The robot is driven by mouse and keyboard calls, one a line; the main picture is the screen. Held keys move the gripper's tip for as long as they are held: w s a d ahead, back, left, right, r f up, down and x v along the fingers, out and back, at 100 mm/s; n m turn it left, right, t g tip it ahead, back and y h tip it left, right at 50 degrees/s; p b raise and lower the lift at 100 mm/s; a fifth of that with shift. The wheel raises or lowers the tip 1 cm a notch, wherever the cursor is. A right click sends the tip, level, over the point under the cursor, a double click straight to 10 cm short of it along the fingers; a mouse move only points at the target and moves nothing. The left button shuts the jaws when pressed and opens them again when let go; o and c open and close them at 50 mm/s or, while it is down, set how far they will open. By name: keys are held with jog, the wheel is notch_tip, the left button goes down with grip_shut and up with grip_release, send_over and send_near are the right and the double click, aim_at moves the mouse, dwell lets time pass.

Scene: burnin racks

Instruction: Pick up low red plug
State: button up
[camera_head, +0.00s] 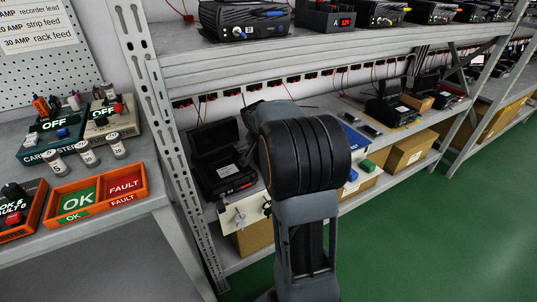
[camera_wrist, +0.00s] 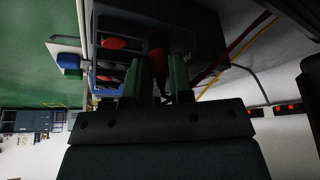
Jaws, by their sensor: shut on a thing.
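In the wrist view my gripper (camera_wrist: 161,66) has its two green-edged fingers closed about a dark plug with a dull red part (camera_wrist: 158,43). The plug is between the fingertips, against the face of a dark box-like unit (camera_wrist: 205,35). The view is dim, so I cannot tell whether the plug is still seated in the unit. A second red round piece (camera_wrist: 114,43) shows on the unit, left of the fingers. In the head view my arm hides the gripper and the plug.
A black open case (camera_head: 222,165) stands on the lower shelf beside my arm. Black instruments (camera_head: 245,20) line the upper shelf. An orange OK/FAULT tray (camera_head: 97,196) lies on the left bench. A cardboard box (camera_head: 410,152) is at right. The green floor at right is clear.

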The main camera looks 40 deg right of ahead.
jog(key=shift+r, duration=0.6)
notch_tip(320, 180, up, 2)
jog(key=shift+r+p, duration=0.1)
jog(key=shift+p, duration=0.5)
jog(key=s+a+r+p, duration=0.3)
jog(key=s+a+r, duration=0.2)
jog(key=s+r, duration=0.4)
jog(key=s, duration=0.4)
jog(key=shift+a+r, duration=0.15)
jog(key=shift+r, duration=0.15)
jog(key=shift+r, duration=0.1)
